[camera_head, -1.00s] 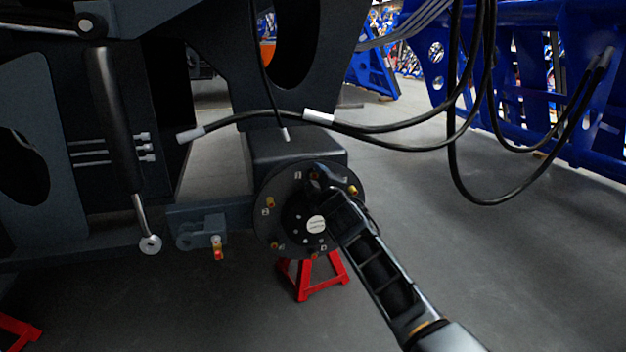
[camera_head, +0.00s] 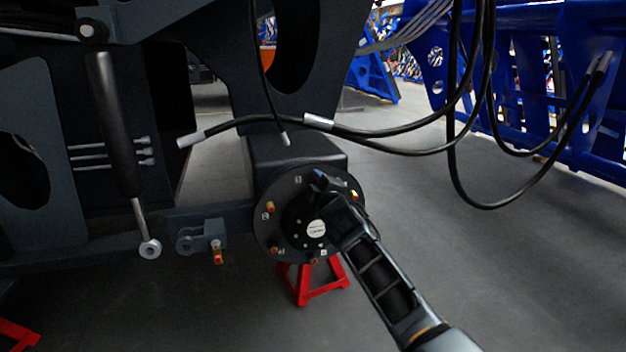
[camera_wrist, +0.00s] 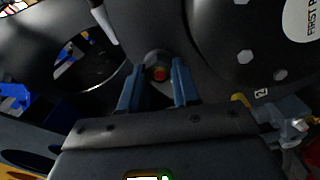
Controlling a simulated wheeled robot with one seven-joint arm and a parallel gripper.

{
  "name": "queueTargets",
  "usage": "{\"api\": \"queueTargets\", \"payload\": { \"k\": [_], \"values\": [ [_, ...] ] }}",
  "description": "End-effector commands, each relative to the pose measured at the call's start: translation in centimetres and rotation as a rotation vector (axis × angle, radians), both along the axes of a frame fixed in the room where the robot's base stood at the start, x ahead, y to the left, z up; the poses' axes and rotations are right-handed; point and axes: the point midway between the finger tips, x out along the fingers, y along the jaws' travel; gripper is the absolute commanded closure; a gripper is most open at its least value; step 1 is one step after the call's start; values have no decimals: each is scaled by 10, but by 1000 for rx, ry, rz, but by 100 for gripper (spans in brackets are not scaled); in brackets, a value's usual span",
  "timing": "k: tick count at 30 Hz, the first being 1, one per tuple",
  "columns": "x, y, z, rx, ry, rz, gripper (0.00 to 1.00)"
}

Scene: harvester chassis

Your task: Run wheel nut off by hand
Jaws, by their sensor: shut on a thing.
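The dark round wheel hub (camera_head: 284,196) faces me at the end of the chassis axle, with numbered positions and several yellow or orange-tipped studs around its rim. My gripper (camera_head: 319,183) reaches the upper part of the hub face from the lower right. In the wrist view, its two blue fingers (camera_wrist: 158,74) are shut on the wheel nut (camera_wrist: 154,58), one on each side. An orange end shows in the middle of the nut. The head view hides this nut behind my gripper. How far the nut sits along its stud cannot be told.
A red stand (camera_head: 318,284) is under the hub. Black hoses (camera_head: 395,130) hang across the space above and to the right. A bracket with a red-tipped fitting (camera_head: 218,256) is at left of the hub. The grey floor (camera_head: 500,260) at right is clear.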

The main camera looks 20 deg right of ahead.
Motion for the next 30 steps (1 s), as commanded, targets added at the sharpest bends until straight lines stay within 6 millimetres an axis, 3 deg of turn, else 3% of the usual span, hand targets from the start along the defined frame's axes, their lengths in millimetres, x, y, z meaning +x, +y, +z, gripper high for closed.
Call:
{"api": "queueTargets", "payload": {
  "k": [5, 24, 30],
  "values": [
    [-2, -1, 1, -201, 1, -1, 100],
    [-4, -2, 2, -1805, 4, 1, 100],
    [-5, -1, -1, -2166, 3, 2, 100]
  ]
}}
